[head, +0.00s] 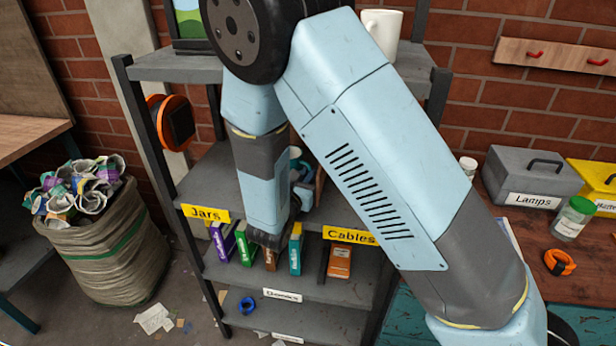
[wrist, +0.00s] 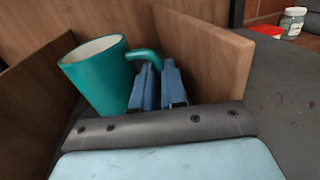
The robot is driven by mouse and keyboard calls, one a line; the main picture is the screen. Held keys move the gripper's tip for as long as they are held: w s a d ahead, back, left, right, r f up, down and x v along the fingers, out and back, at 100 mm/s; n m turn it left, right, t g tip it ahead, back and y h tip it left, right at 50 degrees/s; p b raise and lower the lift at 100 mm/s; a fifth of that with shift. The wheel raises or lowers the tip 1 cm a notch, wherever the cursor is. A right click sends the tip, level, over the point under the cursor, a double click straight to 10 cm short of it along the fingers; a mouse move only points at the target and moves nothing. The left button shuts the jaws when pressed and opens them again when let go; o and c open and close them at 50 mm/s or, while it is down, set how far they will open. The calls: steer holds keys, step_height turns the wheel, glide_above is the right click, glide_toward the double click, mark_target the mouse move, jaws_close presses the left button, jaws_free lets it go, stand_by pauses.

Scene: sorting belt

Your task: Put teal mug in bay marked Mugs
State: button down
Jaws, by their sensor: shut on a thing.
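The teal mug (wrist: 92,80) stands nearly upright between wooden dividers in the wrist view, its handle towards the right. My gripper (wrist: 157,72) has its two blue fingers at the handle, shut on it. The right divider (wrist: 205,52) is close beside the fingers, and the left divider (wrist: 35,105) is left of the mug. No label reading Mugs is visible; my arm covers the shelf edge between the other labels.
The shelf edge carries yellow labels, Jars (head: 205,213) and Cables (head: 350,235). Several boxes, including a purple one (head: 222,241), stand on the shelf below. A white mug (head: 382,30) stands on the top shelf. In the wrist view, a jar (wrist: 292,22) stands beyond the right divider.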

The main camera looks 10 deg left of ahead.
steer(key=c, duration=1.5)
jaws_free()
steer(key=shift+o, duration=0.2)
steer(key=v, duration=1.2)
